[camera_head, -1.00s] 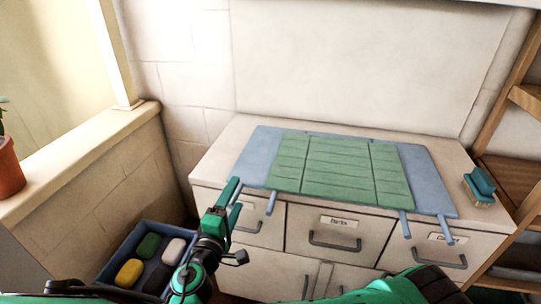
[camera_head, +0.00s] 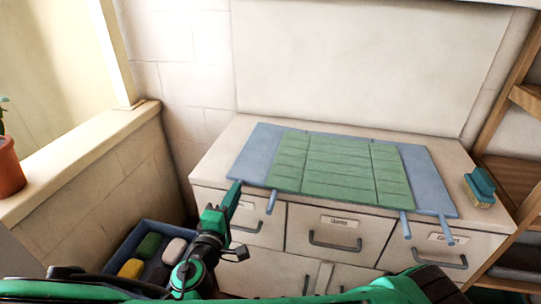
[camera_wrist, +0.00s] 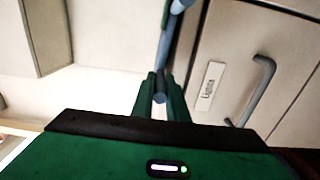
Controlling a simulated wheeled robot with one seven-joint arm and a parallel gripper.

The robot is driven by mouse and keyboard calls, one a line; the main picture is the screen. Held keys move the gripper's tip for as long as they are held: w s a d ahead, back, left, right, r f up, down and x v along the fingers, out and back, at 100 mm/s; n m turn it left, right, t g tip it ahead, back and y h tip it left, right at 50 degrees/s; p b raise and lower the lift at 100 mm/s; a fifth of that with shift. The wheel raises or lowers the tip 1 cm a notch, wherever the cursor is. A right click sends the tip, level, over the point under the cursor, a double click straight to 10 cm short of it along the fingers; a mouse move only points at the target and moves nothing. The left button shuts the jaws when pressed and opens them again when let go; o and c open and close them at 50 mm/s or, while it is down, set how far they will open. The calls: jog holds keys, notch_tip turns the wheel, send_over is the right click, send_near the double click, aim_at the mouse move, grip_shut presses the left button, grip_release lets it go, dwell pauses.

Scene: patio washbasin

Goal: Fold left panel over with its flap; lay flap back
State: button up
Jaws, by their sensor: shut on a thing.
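A flat cloth (camera_head: 258,147) lies on the countertop. Its blue left and right parts stick out from under a green slatted middle section (camera_head: 335,165) with two lengthwise seams. Blue tabs hang over the front edge: one near the left (camera_head: 272,201) and two at the right (camera_head: 446,229). My gripper (camera_head: 237,184) is at the cloth's front left corner. In the wrist view, its green fingers (camera_wrist: 160,92) are shut on a blue tab (camera_wrist: 160,98) in front of the cabinet. The fingers hide part of the tab.
A sponge or brush (camera_head: 480,186) stands at the counter's right end. Labelled drawers with grey handles (camera_head: 335,243) lie below the counter. A blue crate (camera_head: 160,228) with coloured blocks is at lower left. A wooden rack (camera_head: 510,170) stands on the right.

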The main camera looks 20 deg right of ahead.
jog(key=shift+s+d+r, duration=0.1)
jog(key=shift+r, duration=1.25)
jog(key=s+d+r, duration=0.2)
jog(key=d+r, duration=0.3)
jog(key=r, duration=0.4)
jog(key=shift+s, duration=0.4)
jog(key=shift+r, duration=0.15)
